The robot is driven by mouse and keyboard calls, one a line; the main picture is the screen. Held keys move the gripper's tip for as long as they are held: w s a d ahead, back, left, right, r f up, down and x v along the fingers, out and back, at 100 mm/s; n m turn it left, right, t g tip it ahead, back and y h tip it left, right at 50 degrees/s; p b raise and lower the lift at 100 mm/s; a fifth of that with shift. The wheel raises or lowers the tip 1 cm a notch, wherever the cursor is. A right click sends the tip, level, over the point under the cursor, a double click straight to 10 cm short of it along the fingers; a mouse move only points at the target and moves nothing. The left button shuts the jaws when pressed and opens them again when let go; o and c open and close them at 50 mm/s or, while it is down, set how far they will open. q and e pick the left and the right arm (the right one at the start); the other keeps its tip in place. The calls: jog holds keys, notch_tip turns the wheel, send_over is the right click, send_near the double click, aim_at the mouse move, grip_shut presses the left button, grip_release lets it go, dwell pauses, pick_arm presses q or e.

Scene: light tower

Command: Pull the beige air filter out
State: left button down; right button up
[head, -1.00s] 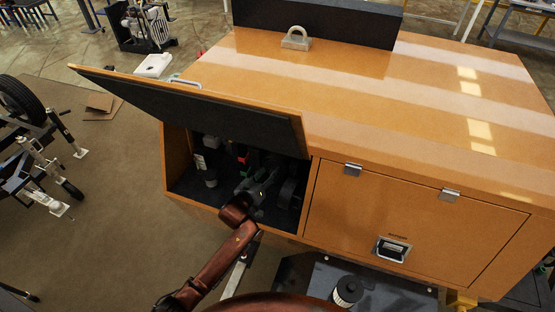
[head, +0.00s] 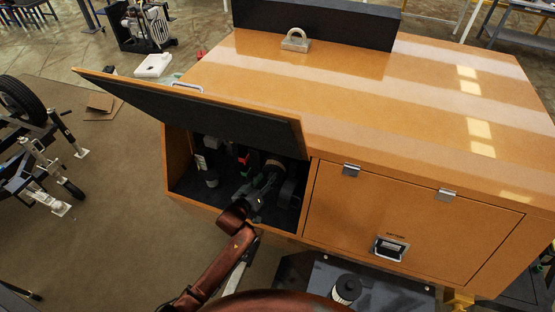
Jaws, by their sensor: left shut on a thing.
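The beige air filter (head: 274,162) shows as a small tan rounded shape inside the open, dark compartment of the orange light tower housing (head: 420,215). My left gripper (head: 269,176) reaches into the compartment from the front and is shut on the filter. The gripper and the shadow hide part of the filter, and I cannot tell whether it is clear of its seat. My right gripper is not in view.
The raised compartment door (head: 200,108) hangs open above my left arm. A white filter with a black cap (head: 347,289) stands on the dark platform (head: 395,293) below. A closed panel (head: 415,222) is to the right.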

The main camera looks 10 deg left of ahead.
pick_arm(q)
jog(key=s+a+p, duration=0.1)
jog(key=s+p, duration=0.6)
jog(key=s, duration=0.5)
jog(key=shift+s+a, duration=0.3)
dwell(1.9)
jog(key=shift+r, duration=0.15)
dwell(0.4)
